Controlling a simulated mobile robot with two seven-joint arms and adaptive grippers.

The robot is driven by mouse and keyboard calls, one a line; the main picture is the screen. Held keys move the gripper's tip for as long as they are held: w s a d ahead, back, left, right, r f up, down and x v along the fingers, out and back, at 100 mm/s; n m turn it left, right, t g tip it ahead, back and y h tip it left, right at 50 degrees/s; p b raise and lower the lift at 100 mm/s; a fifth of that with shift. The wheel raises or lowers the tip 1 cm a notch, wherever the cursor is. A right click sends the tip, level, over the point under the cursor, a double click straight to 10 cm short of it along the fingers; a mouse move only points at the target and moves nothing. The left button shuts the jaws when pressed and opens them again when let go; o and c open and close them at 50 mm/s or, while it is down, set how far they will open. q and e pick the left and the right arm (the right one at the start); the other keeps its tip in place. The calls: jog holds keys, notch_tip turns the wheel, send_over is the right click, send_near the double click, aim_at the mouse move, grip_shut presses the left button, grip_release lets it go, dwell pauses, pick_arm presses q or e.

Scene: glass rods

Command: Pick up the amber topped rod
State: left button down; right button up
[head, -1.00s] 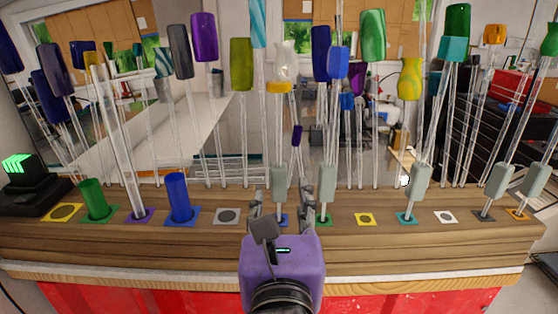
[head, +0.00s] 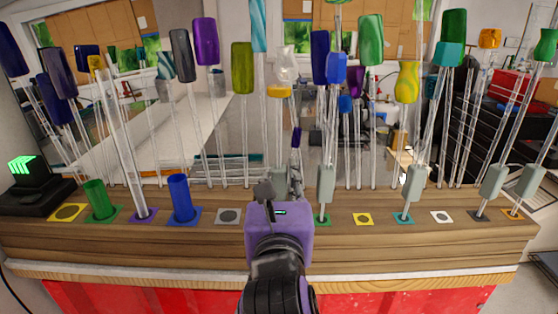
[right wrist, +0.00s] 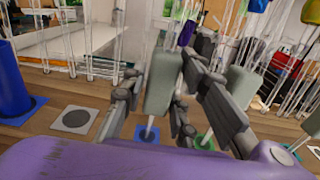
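The amber-topped rod stands upright, with a short amber top (head: 279,91), a thin clear shaft and a grey-green grip block (right wrist: 160,85) low down. Its foot meets a blue square (right wrist: 147,134) on the wooden bench. My right gripper (head: 281,186) is around the grip block, one finger on each side. In the right wrist view the fingers (right wrist: 160,88) lie close against the block and look shut on it, though a thin gap at the left finger is hard to rule out. My left gripper is not in view.
A grip-block rod on a green square (head: 324,185) stands close to the right. A blue cup (head: 180,200) and a green cup (head: 96,200) stand to the left. An empty grey-and-black square (head: 229,216) lies between. Many tall glass rods stand behind.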

grip_shut()
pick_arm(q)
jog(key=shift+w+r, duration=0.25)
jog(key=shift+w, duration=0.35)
